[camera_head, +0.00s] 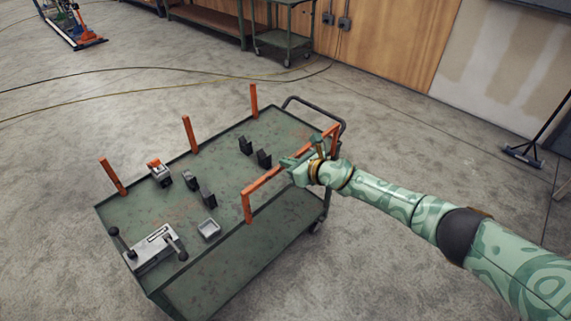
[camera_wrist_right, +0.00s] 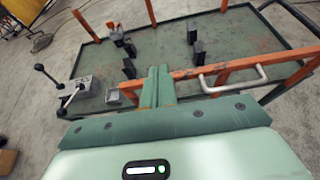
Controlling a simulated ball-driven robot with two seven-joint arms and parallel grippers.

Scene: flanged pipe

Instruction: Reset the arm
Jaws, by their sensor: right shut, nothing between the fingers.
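My right arm (camera_head: 395,195) comes in from the right in the head view. Its gripper (camera_head: 290,162) is over the near right side of the green cart, by the orange rail (camera_head: 265,180). In the right wrist view the two fingers of my right gripper (camera_wrist_right: 158,75) lie together, with nothing between them. Whether they touch the rail I cannot tell. The left gripper is in neither view.
The green cart top (camera_head: 225,150) carries several dark blocks (camera_head: 264,158), a grey device with levers (camera_head: 152,248) and a small square tray (camera_head: 208,229). Orange posts (camera_head: 190,134) stand along its far edge. A grey handle (camera_wrist_right: 232,83) shows beside the rail. Open floor surrounds the cart.

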